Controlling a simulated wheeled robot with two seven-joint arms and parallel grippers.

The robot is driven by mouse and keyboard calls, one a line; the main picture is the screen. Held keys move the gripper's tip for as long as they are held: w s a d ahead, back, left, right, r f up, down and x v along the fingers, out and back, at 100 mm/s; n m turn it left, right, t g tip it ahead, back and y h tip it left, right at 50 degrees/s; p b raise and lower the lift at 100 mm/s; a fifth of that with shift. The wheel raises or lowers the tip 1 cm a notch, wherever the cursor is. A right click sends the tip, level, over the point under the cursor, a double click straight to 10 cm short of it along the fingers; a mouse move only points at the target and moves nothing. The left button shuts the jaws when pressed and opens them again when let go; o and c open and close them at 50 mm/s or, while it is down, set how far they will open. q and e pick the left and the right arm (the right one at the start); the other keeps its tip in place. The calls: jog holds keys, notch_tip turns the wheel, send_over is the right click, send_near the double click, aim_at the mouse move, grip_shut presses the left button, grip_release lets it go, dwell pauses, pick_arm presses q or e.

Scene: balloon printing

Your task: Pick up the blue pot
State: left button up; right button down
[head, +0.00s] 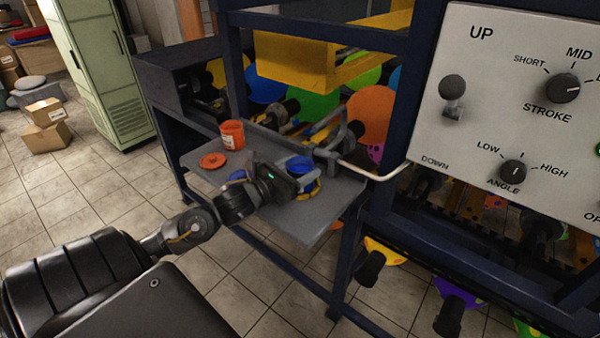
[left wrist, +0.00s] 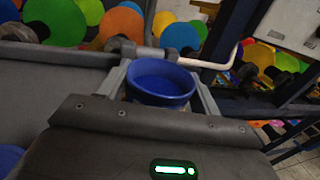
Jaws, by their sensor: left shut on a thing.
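The blue pot (head: 299,165) is at the right part of the grey shelf of the machine, at the end of my left arm. My left gripper (head: 303,184) is shut on it. In the left wrist view the blue pot (left wrist: 161,82) stands upright between the two fingers (left wrist: 162,92), its round rim and inside showing. Its lower part is hidden by the gripper body. I cannot tell whether its base touches the shelf. My right gripper is in neither view.
On the shelf (head: 325,215) an orange pot (head: 232,134) stands at the back left, with an orange lid (head: 213,160) in front of it. A blue lid (head: 237,175) lies partly behind my left wrist. A white bent rod (head: 375,174) and a control panel (head: 520,110) are to the right.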

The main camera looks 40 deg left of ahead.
pick_arm(q)
jog(key=shift+r, duration=0.5)
notch_tip(320, 180, up, 2)
jog(key=shift+r+b, duration=0.1)
jog(key=shift+b, duration=0.5)
jog(key=s+a+r+p, duration=0.5)
jog(key=s+a+r, duration=0.2)
jog(key=s, duration=0.5)
notch_tip(320, 180, up, 3)
jog(key=shift+f, duration=0.15)
